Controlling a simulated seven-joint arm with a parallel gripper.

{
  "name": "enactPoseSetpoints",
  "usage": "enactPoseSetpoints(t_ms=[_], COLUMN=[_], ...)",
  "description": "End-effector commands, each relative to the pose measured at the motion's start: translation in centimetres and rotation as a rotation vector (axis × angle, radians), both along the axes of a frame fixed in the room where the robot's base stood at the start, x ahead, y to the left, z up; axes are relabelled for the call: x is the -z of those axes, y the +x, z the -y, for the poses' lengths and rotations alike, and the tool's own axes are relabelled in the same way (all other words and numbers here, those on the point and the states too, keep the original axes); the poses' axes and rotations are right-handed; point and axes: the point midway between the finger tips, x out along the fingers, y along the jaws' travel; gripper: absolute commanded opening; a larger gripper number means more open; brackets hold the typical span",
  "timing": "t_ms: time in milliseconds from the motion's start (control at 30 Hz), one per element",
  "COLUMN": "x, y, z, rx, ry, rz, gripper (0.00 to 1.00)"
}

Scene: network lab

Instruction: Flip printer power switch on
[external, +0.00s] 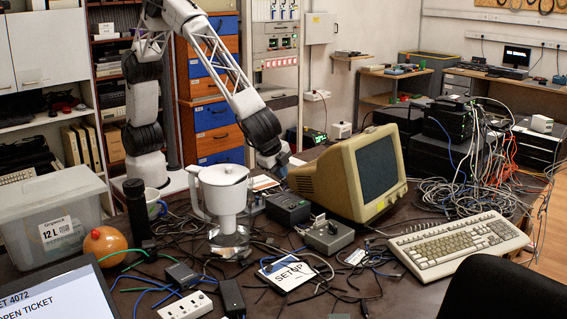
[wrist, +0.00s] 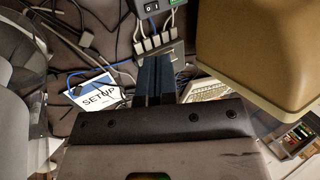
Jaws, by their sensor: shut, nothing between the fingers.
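My gripper (external: 277,167) hangs between the white jug and the beige monitor in the external view. Its dark blue fingers are together and empty in the wrist view (wrist: 155,82). A grey unit with a black rocker switch (wrist: 151,7) shows at the top edge of the wrist view, ahead of my fingertips and apart from them. White plugs (wrist: 155,43) sit just below it. I cannot tell the switch's position, and no thing is clearly recognisable as a printer. A small grey box (external: 327,236) with connectors stands on the table in the external view.
The white jug (external: 222,190) stands left of my gripper. The beige monitor (external: 345,175) is close on the right. A black box (external: 288,208) sits below. A SETUP card (external: 288,274), loose cables and a keyboard (external: 458,244) crowd the table.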

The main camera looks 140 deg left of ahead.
Motion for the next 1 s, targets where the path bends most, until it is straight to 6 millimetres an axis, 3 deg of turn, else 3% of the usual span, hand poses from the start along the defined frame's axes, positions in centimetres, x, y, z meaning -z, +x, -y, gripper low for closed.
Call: enactPoseSetpoints(t_ms=[267, 800, 1000], x=[2.4, 9.6, 11.4], y=[-0.1, 0.0, 0.0], z=[-1.1, -4.6, -5.4], rx=[-0.001, 0.0, -0.001], ry=[0.0, 0.0, 0.0], rz=[-0.002, -0.002, 0.0], gripper=[0.0, 0.0, 0.0])
